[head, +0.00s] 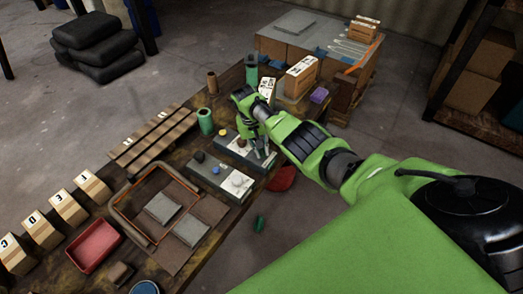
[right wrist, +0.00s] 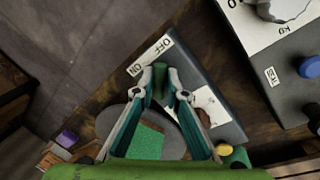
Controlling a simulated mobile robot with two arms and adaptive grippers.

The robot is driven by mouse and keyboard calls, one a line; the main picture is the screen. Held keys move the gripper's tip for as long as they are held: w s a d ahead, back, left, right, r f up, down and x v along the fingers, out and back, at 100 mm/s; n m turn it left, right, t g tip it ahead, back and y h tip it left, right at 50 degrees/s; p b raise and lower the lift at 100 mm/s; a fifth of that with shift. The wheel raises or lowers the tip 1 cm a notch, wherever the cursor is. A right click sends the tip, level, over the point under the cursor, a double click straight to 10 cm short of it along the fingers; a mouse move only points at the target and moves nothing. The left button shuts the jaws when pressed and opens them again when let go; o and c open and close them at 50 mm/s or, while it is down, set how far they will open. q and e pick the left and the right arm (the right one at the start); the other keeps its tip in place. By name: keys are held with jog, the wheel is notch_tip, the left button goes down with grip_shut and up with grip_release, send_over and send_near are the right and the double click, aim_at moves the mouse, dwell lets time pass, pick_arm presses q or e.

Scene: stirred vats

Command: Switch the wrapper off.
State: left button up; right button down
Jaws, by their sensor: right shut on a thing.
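The switch box is a dark grey slab with a white OFF/ON label (right wrist: 150,54) along one edge, in the right wrist view. It also shows in the head view as a grey box (head: 244,152) at the table's far right, partly hidden by my right gripper (head: 258,150). In the right wrist view my right gripper (right wrist: 160,80) has its fingertips closed on a dark green lever (right wrist: 160,77) beside the label. I cannot tell clearly whether the lever points to OFF or ON. My left gripper is not in view.
A scale box with a blue knob (right wrist: 310,67) stands close by. In the head view, a green cylinder (head: 205,121) stands left of the switch box, and cartons (head: 301,77) stand behind. A red tray (head: 92,246) and numbered blocks (head: 68,207) lie left.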

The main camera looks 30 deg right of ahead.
jog(key=c, duration=2)
grip_release()
jog(key=shift+c, duration=0.2)
notch_tip(320, 180, up, 12)
jog(key=a, duration=0.2)
jog(key=shift+w, duration=0.45)
jog(key=shift+f, duration=0.2)
